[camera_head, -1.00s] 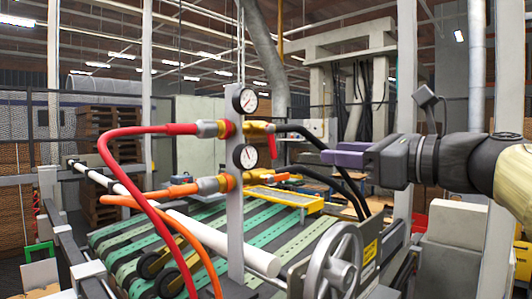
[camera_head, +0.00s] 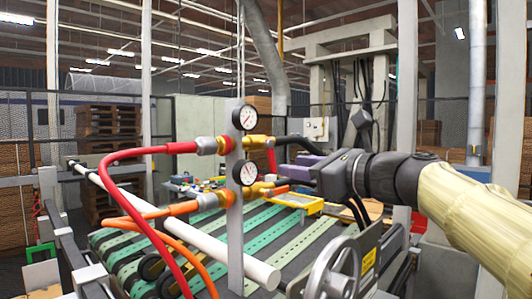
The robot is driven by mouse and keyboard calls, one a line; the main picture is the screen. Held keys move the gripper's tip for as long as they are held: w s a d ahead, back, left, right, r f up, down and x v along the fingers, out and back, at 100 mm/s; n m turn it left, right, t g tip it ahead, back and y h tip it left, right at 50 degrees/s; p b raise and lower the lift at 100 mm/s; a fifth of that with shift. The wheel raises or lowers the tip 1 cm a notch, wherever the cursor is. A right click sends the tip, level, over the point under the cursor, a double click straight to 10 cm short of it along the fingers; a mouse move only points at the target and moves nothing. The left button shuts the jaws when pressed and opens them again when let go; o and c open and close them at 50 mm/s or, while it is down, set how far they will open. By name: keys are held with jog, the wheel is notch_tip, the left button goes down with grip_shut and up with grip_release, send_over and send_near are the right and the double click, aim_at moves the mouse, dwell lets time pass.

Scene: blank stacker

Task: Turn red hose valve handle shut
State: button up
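The red hose (camera_head: 135,152) runs from the left into a fitting on the upright grey post (camera_head: 235,220). To the right of the post is its brass valve (camera_head: 258,142), with a red handle (camera_head: 271,158) that hangs downward beside the upper gauge's lower right. My gripper (camera_head: 288,172), with purple fingers, reaches in from the right at about the height of the handle's lower end. The fingertips look close to the handle, but I cannot tell whether they touch it. The gap between the fingers is not clear.
Two round gauges, upper (camera_head: 245,117) and lower (camera_head: 244,171), sit on the post. An orange hose (camera_head: 160,211) joins a lower brass valve (camera_head: 258,190). A grey handwheel (camera_head: 335,272) stands at the lower right. A green-slatted conveyor (camera_head: 200,240) lies behind.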

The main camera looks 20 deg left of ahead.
aim_at(274, 163)
jog(key=p+x, duration=0.3)
jog(key=x, duration=0.6)
jog(key=shift+p, duration=0.35)
jog(key=shift+d, duration=0.1)
grip_shut()
